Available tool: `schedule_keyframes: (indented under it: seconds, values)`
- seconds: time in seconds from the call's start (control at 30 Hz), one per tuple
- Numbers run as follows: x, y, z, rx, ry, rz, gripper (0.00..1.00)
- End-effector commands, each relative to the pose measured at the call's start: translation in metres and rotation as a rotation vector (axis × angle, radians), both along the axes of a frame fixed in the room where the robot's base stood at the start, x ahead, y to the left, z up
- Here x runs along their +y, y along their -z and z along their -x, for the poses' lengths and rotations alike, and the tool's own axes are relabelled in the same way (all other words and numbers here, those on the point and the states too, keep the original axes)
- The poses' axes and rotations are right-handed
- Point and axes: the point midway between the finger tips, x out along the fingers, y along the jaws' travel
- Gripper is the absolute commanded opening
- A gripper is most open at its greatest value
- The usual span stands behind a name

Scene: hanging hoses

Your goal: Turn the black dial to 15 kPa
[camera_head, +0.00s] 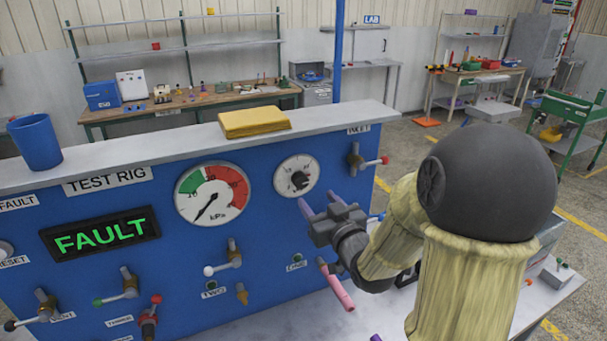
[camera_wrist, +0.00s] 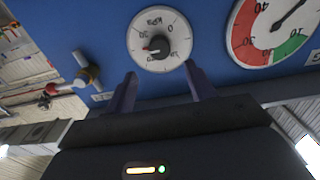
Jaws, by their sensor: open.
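The black dial (camera_head: 300,180) is a knob on a round white scale on the blue panel, right of the gauge. In the wrist view the dial (camera_wrist: 156,46) appears upside down, with a red mark pointing left; the small scale figures are hard to read. My gripper (camera_head: 320,203) is open and empty, just below and right of the dial in the head view. In the wrist view its two purple fingers (camera_wrist: 160,69) stand apart below the dial, with none touching the knob. The kPa gauge (camera_head: 212,193) has green and red bands; its needle points lower left.
The INLET valve (camera_head: 360,160) sticks out right of the dial. Several valve levers and a green FAULT display (camera_head: 100,235) are on the panel.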

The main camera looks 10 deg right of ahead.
Motion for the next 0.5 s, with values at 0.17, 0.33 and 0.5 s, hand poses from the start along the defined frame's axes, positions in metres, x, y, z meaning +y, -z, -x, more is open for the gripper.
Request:
schedule_keyframes:
  seconds: [0.17, 0.33, 0.5]
  values:
    - [0.006, -0.002, -0.026, 0.001, -0.002, -0.002, 0.55]
    - [0.011, -0.002, -0.052, 0.0, -0.002, -0.002, 0.55]
    - [0.015, -0.002, -0.074, 0.0, -0.001, -0.001, 0.55]
